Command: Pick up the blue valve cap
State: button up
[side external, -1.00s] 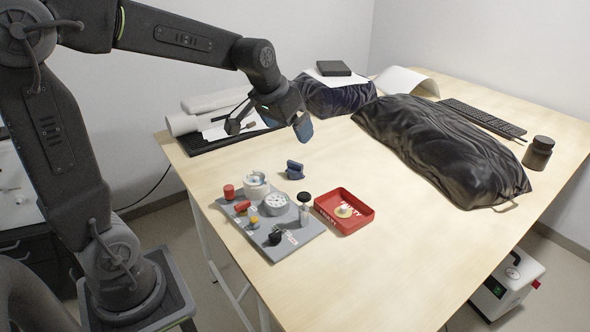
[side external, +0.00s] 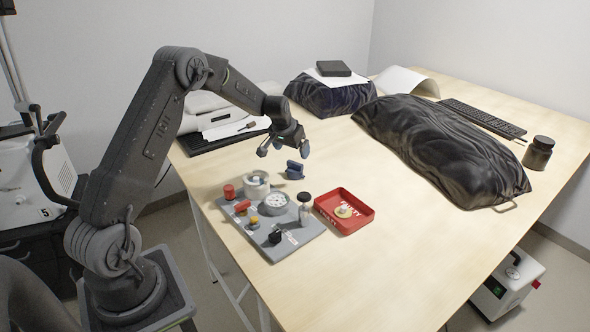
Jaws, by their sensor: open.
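The blue valve cap (side external: 295,170) sits on the wooden table just behind the grey panel, in the side external view. It is small, dark blue and has a raised handle-like top. My gripper (side external: 283,152) is open and empty, above and slightly left of the cap, with the fingers pointing down. The right finger appears close to the cap in the picture, but I cannot tell how far above it is.
The grey panel (side external: 287,245) with several valves and gauges lies in front. A red tray (side external: 364,222) holding a round pale piece is to its right. A large black-covered bundle (side external: 440,150) fills the table's right side. A black keyboard (side external: 482,117) lies behind it.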

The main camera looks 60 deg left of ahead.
aim_at(295, 163)
jog(key=x, duration=0.3)
jog(key=shift+s+a+x, duration=0.1)
jog(key=shift+s+x, duration=0.05)
jog(key=shift+x, duration=1.15)
jog(key=shift+s+a+x, duration=0.15)
jog(key=shift+x, duration=1.2)
jog(key=shift+c, duration=0.3)
jog(key=c, duration=0.9)
